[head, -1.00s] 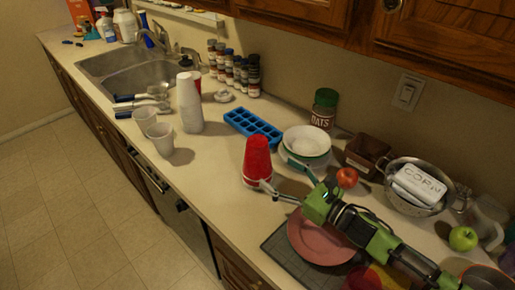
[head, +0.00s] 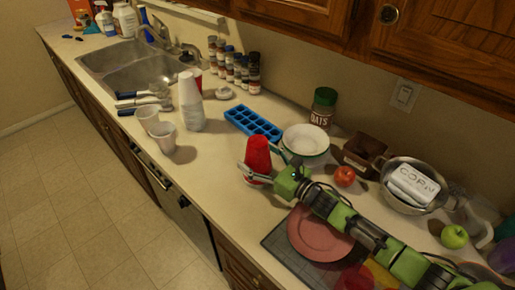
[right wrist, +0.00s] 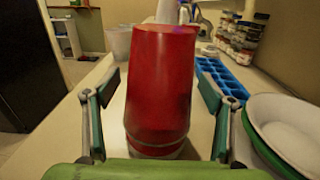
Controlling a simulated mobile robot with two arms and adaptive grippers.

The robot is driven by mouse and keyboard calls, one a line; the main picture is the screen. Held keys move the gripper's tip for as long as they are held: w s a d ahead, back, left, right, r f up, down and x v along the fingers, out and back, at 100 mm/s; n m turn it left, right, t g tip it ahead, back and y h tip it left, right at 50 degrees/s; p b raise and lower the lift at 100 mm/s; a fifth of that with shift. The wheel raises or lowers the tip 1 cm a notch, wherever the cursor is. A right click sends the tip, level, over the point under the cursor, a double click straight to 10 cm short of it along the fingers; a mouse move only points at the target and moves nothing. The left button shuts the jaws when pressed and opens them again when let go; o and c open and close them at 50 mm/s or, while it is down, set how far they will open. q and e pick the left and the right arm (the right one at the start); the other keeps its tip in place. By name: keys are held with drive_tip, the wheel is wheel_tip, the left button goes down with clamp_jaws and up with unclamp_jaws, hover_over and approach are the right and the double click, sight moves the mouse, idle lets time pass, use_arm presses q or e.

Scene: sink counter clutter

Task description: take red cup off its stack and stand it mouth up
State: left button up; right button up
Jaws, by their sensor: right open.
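The red cup (head: 258,153) stands mouth down on a stack at the middle of the counter. In the right wrist view the red cup (right wrist: 160,85) fills the centre, with rim lines near its bottom. How many cups are nested under it is hidden. My right gripper (head: 261,168) is open, with one finger on each side of the stack. In the right wrist view the open fingers of the right gripper (right wrist: 156,92) show gaps to the red cup on both sides. My left gripper is not in view.
A white cup stack (head: 189,103) and two single white cups (head: 164,138) stand farther left. A blue ice tray (head: 253,124) and white bowls (head: 306,141) lie behind the red stack. A pink plate (head: 318,236) lies under my right arm. Counter left of the stack is clear.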

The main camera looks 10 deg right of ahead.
drive_tip(key=c, duration=0.8)
wheel_tip(320, 180, up, 26)
drive_tip(key=p, duration=0.7)
drive_tip(key=shift+r, duration=0.2)
idle(0.4)
